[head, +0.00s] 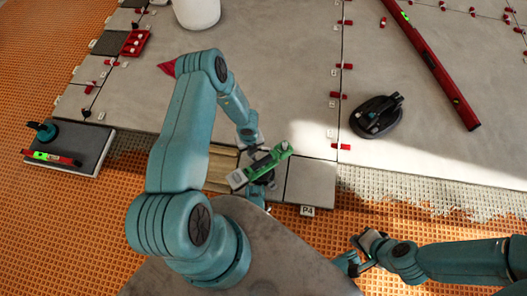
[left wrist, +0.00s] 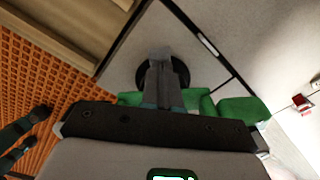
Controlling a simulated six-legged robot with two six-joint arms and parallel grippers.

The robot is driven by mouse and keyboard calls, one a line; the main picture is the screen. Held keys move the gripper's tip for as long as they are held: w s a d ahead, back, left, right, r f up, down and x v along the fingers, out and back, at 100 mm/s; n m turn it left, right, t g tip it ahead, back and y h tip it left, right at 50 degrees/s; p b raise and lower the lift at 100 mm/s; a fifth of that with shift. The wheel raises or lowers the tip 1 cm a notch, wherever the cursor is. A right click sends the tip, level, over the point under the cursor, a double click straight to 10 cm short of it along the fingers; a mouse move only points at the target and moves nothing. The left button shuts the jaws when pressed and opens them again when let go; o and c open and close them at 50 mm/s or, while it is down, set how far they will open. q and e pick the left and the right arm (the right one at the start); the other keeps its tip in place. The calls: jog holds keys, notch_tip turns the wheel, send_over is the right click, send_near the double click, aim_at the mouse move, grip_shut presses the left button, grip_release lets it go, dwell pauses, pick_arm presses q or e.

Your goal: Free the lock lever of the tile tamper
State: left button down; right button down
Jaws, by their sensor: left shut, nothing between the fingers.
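A green tool, which I take to be the tile tamper (head: 268,162), is in the middle of the head view, beside the tile marked P4. A grey block shows at its left end. In the left wrist view green parts (left wrist: 240,108) show on both sides of my fingers. My left gripper (left wrist: 160,55) is shut and empty, its tips in front of a round black disc (left wrist: 178,72). In the head view it is largely hidden by the green tool. I cannot make out the lock lever. My right gripper (head: 356,262) is low at right, small and apart from the tool.
A red spirit level (head: 430,65) and a black handled tool (head: 376,115) lie on the large grey tiles at right. A white bucket (head: 197,12) stands at the back. A loose tile (head: 95,155) with a small level lies at left. Orange matting (head: 40,80) covers the floor.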

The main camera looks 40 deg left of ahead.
pick_arm(q)
jog(key=shift+f+b, duration=1.35)
jog(key=shift+f, duration=0.25)
dwell(0.8)
jog(key=shift+r, duration=0.1)
notch_tip(320, 180, up, 7)
jog(key=p, duration=0.6)
dwell(0.4)
